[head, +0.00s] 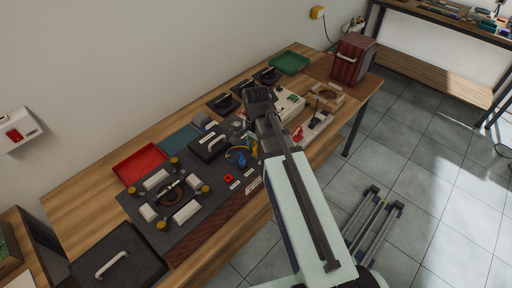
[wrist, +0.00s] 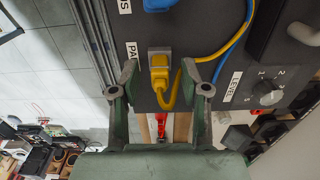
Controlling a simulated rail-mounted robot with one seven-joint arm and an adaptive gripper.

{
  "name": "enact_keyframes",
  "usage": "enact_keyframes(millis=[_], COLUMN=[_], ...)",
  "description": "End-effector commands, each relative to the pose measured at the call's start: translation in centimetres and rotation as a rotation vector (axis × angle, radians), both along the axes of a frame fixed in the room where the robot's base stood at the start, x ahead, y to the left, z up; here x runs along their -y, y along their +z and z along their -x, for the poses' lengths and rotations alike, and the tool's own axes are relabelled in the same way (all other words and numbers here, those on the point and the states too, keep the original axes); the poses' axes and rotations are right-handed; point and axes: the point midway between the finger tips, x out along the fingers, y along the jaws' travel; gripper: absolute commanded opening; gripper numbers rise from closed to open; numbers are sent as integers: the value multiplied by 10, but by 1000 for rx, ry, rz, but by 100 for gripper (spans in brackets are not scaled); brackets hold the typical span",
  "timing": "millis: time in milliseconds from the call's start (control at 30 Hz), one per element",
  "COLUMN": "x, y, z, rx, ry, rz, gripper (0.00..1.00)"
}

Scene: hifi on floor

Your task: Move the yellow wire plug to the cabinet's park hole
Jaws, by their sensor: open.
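The yellow wire plug (wrist: 160,68) is at the dark cabinet panel (wrist: 198,52) in the wrist view, beside a white label that starts "PA" (wrist: 132,52). It covers any hole behind it, and I cannot tell how deep it sits. Its yellow wire curves off to the right. My gripper (wrist: 161,80) is open, with one finger on each side of the plug. I see no clear contact. A blue plug (wrist: 158,4) is at the top edge. In the head view the yellow and blue wires (head: 237,156) show left of my arm.
A knob with numbers (wrist: 266,93) and a "LEVER" label (wrist: 233,87) are to the right of the plug. In the head view, a red tray (head: 139,163), a green tray (head: 290,63) and a brown box (head: 353,60) stand on the bench. Tiled floor lies to the right.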

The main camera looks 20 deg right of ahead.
Motion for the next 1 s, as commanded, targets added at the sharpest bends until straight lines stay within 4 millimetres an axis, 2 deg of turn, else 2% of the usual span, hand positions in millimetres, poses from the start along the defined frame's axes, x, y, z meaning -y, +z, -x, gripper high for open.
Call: enact_keyframes(millis=[267, 700, 1000], x=[0, 0, 0], y=[14, 86, 117], z=[-1, -2, -1], rx=[2, 4, 1], ry=[0, 0, 0], rz=[0, 0, -1], gripper=[46, 46, 46])
